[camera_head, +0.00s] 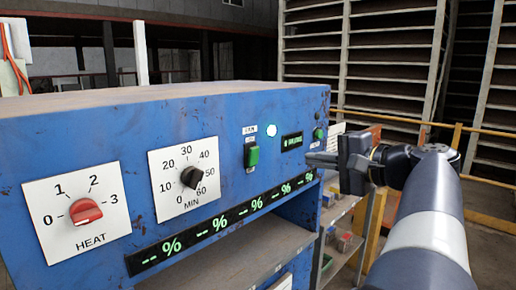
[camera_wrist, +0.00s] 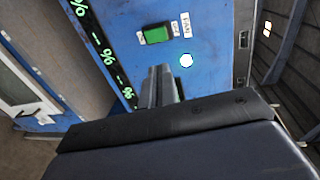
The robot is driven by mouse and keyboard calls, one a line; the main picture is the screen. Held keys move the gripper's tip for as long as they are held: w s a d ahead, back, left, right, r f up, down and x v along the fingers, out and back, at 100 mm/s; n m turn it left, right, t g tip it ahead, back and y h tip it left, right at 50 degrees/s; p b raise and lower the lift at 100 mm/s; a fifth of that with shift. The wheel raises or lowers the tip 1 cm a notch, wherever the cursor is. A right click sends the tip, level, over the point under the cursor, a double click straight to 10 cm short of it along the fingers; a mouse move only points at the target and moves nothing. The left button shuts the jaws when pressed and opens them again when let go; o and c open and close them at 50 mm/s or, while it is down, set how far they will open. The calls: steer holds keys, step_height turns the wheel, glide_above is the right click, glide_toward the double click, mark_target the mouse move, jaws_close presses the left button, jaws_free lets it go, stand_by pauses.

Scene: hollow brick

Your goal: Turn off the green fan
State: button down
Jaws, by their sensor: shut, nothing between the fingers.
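The green fan switch (camera_head: 251,156) is a rocker on the front of a blue control panel, under a small white label. A round pale light (camera_head: 271,130) glows just up and right of it. In the wrist view the green switch (camera_wrist: 156,35) lies beyond my fingertips, with the round light (camera_wrist: 186,60) beside it. My gripper (camera_head: 309,158) is shut and empty, right of the switch in the head view. The fingers also show in the wrist view (camera_wrist: 160,70), pointing at the panel. A gap to the switch shows in both views. Which way the rocker is tipped I cannot tell.
The blue panel (camera_head: 125,118) also carries a red heat knob (camera_head: 85,212), a black minute knob (camera_head: 191,177), a row of percent displays (camera_head: 220,224) and another small green control (camera_head: 318,133). Shelves with small boxes (camera_head: 345,242) stand at the right, near my arm.

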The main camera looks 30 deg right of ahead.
mark_target(256, 147)
steer(key=p+x, duration=0.1)
steer(key=x, duration=0.3)
steer(key=p+x, duration=0.1)
steer(key=x, duration=0.4)
steer(key=r+p+x, duration=0.1)
steer(key=x, duration=0.3)
steer(key=shift+w+a+p, duration=0.15)
steer(key=shift+w+p, duration=0.2)
steer(key=shift+w, duration=0.15)
steer(key=shift+w+a+r+g+p, duration=0.15)
steer(key=shift+w+r+g+p, duration=0.25)
steer(key=shift+p, duration=0.75)
steer(key=shift+w+a+r+h+p, duration=0.15)
steer(key=shift+h+p, duration=0.15)
steer(key=shift+p, duration=0.4)
steer(key=shift+f+b, duration=0.3)
